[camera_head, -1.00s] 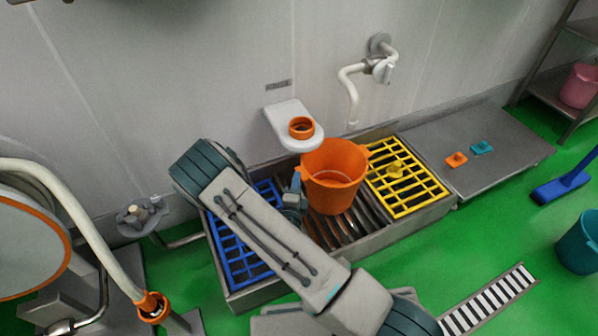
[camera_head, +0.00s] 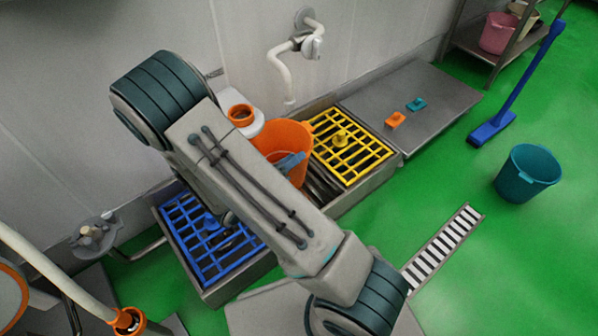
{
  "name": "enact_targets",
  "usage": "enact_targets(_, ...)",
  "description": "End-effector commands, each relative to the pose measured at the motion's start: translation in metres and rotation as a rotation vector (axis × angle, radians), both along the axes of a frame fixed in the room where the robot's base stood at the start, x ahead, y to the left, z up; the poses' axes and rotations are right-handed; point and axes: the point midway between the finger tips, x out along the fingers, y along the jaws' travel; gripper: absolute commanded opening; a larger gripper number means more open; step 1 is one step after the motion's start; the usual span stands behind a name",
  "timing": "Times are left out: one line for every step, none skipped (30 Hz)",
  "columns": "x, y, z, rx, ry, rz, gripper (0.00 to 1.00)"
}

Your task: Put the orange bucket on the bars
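The orange bucket (camera_head: 293,134) is in the trough between the blue grid (camera_head: 190,234) and the yellow grid (camera_head: 352,150). It looks upright, with its left and lower parts hidden behind my arm. Dark bars (camera_head: 322,182) show beside and below it; I cannot tell whether its base touches them. A blue-grey part of my gripper (camera_head: 290,163) shows at the bucket's near side. The fingertips are hidden by my arm, so I cannot see whether they are shut on the bucket.
An orange ring (camera_head: 240,114) sits on a white wall bracket behind the bucket. A white pipe (camera_head: 284,72) hangs from the wall. A steel platform (camera_head: 440,105) lies right of the trough. A teal bucket (camera_head: 527,173) and blue squeegee (camera_head: 492,130) stand on the green floor.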

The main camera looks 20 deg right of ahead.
Motion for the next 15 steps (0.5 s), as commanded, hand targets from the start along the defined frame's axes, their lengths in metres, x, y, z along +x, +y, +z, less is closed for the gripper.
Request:
enact_targets(-0.01,-0.012,0.013,0.078,-0.072,-0.099,0.33)
enact_targets(-0.018,-0.018,0.018,0.121,-0.112,-0.157,0.33)
enact_targets(-0.027,-0.025,0.024,0.178,-0.169,-0.235,0.33)
enact_targets(-0.034,-0.029,0.028,0.221,-0.212,-0.292,0.33)
enact_targets(-0.042,-0.033,0.033,0.262,-0.256,-0.35,0.33)
enact_targets(-0.052,-0.037,0.038,0.318,-0.314,-0.427,0.33)
enact_targets(-0.059,-0.04,0.041,0.358,-0.359,-0.484,0.33)
enact_targets(-0.067,-0.042,0.044,0.398,-0.404,-0.544,0.33)
enact_targets(-0.076,-0.044,0.049,0.451,-0.467,-0.62,0.33)
enact_targets(-0.083,-0.044,0.052,0.49,-0.512,-0.678,0.33)
enact_targets(-0.09,-0.045,0.054,0.529,-0.559,-0.735,0.33)
enact_targets(-0.098,-0.044,0.058,0.578,-0.622,-0.812,0.33)
enact_targets(-0.104,-0.043,0.06,0.616,-0.671,-0.868,0.33)
enact_targets(-0.11,-0.042,0.063,0.652,-0.718,-0.927,0.33)
enact_targets(-0.117,-0.039,0.067,0.701,-0.783,-1.002,0.33)
